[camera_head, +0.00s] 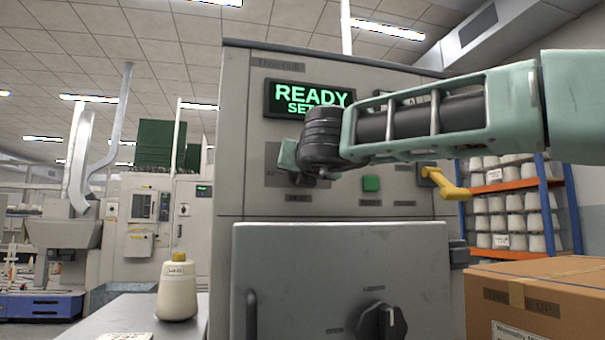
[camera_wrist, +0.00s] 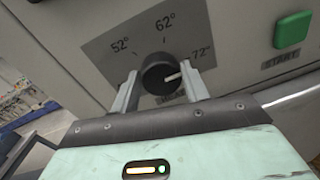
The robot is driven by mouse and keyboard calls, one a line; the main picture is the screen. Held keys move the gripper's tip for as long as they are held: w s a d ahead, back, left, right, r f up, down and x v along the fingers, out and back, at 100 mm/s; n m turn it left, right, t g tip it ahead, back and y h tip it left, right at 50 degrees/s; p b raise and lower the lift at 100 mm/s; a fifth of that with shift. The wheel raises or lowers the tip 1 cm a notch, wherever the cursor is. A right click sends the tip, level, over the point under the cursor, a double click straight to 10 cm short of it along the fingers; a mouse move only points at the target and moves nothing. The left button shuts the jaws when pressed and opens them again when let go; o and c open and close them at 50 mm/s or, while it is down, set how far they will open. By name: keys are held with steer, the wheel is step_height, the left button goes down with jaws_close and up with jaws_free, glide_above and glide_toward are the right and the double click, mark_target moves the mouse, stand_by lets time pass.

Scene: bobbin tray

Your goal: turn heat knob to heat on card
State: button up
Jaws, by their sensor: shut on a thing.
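The heat knob (camera_wrist: 160,73) is black and round with a white pointer line, on a grey plate marked 52°, 62° and 72°. The line points right, towards the 72° side. My gripper (camera_wrist: 160,88) is shut on the knob, one finger on each side. In the head view my gripper (camera_head: 290,158) is at the panel and mostly hides the knob. The card (camera_head: 125,336) lies on the grey surface at the bottom edge, cut off. Its print seems to start with 72, but is hard to read. The display (camera_head: 308,96) reads READY and a partly hidden second line.
A green button (camera_head: 371,183) sits right of the knob; a yellow lever (camera_head: 445,183) sticks out further right. Below are a grey cover (camera_head: 340,255) and a black dial (camera_head: 382,322). A cream cone (camera_head: 177,290) stands left, a cardboard box (camera_head: 545,290) right.

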stand_by(0.4)
steer(key=o, duration=1)
steer(key=v, duration=1.7)
steer(key=shift+s+b, duration=0.2)
steer(key=shift+b, duration=0.15)
